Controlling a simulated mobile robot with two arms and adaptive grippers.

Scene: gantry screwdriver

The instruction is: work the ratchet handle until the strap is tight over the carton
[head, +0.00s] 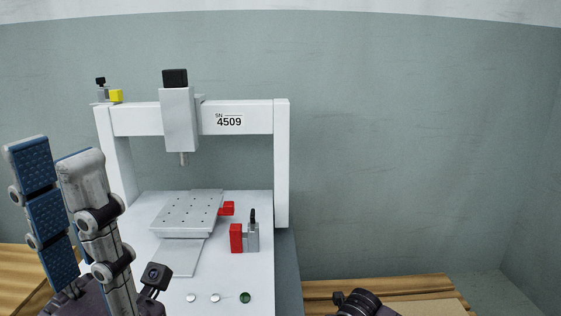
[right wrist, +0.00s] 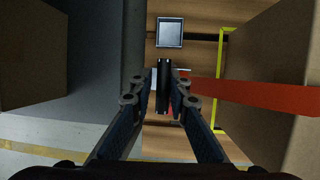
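In the right wrist view, my right gripper (right wrist: 165,76) has its fingertips close together on a dark narrow bar, which looks like the ratchet handle (right wrist: 164,100). The fingers hide much of the ratchet. A red strap (right wrist: 250,95) runs from beside the ratchet to the right, across the side of a brown carton (right wrist: 292,50). How tight it is over the top cannot be seen. In the head view, my left gripper (head: 54,150) is raised at the left, open and empty, beside a white gantry machine.
The white gantry screwdriver (head: 250,116) stands on its base with a plate of holes and a red clamp (head: 236,238). In the right wrist view, another carton (right wrist: 32,55) is at the left, a square device (right wrist: 170,32) at the top and yellow tape (right wrist: 219,80) beside the strapped carton.

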